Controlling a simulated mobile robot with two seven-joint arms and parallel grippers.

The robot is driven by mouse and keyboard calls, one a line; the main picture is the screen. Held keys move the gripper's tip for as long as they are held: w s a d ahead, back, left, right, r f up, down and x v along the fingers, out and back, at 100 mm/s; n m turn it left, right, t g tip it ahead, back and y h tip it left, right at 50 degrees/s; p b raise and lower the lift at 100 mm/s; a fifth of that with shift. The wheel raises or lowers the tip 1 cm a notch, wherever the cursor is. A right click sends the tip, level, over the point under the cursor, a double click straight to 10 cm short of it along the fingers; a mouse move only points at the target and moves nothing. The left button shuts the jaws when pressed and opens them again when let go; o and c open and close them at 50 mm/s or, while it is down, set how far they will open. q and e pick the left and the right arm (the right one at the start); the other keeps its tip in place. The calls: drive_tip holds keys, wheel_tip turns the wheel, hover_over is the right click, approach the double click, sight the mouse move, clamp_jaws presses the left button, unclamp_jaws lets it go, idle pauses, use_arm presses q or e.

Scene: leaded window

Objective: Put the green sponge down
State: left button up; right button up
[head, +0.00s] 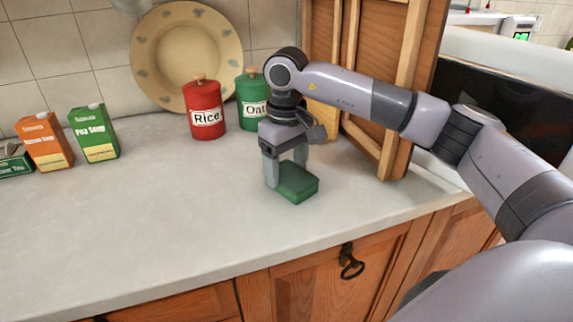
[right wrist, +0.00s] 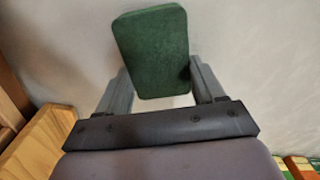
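The green sponge (head: 297,183) is a dark green block at the counter's front right, low over the worktop. I cannot tell whether its underside touches the counter. My right gripper (head: 286,172) points down with the sponge between its fingers. In the right wrist view the sponge (right wrist: 151,50) sits slightly turned between the fingertips of the right gripper (right wrist: 160,72), with a finger against each side. Most of the sponge sticks out beyond the fingers. My left gripper is in neither view.
A red Rice canister (head: 204,108) and a green Oat canister (head: 252,100) stand behind, near a large plate (head: 187,50). Cartons, including Pea Soup (head: 94,132), stand at left. The worktop (head: 130,215) at front left is clear.

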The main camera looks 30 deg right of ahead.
sight(286, 171)
drive_tip(key=o, duration=0.3)
drive_tip(key=shift+o, duration=0.2)
wheel_tip(286, 171, up, 12)
drive_tip(key=shift+r+p, duration=0.2)
drive_tip(key=shift+p, duration=0.2)
idle(0.4)
